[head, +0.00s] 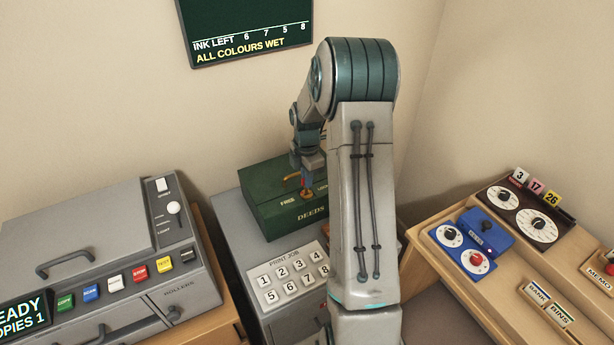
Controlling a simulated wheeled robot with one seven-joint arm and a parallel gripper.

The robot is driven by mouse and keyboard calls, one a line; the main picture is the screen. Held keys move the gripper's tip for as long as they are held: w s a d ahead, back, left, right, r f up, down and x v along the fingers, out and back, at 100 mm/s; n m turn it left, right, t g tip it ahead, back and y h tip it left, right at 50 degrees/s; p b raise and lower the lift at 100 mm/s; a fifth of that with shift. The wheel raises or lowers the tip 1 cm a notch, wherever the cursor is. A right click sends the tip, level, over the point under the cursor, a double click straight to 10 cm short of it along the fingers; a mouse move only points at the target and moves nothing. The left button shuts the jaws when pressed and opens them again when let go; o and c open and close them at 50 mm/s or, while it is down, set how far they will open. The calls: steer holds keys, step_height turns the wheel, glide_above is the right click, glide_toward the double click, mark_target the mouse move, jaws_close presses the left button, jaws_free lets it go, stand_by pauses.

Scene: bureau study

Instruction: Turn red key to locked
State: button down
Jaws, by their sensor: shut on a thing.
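A dark green box (268,212) marked "DEEDS" stands on a grey cabinet top. The word "FREE" (288,202) shows on its face, with a partly hidden word to the right. My gripper (307,187) points down at the box between these two words. It is shut on a small orange-red piece, which looks like the red key (306,195). The key is mostly covered by the fingers, so its angle cannot be told. My arm hides the right end of the box.
A brass handle (291,177) is on the box, close left of my gripper. A numbered "PRINT JOB" keypad (288,276) lies in front. A grey copier (80,235) stands at left. A wooden desk (500,300) with blue dial boxes (470,243) is at right.

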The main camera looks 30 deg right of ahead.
steer(key=shift+f+b, duration=0.7)
steer(key=shift+f, duration=0.5)
stand_by(0.6)
steer(key=m, duration=0.3)
steer(key=shift+f+m+b, duration=0.1)
steer(key=shift+m+b, duration=0.2)
steer(key=shift+b, duration=0.1)
steer(key=shift+m, duration=0.4)
steer(key=shift+m+b, duration=0.35)
steer(key=shift+m, duration=1.05)
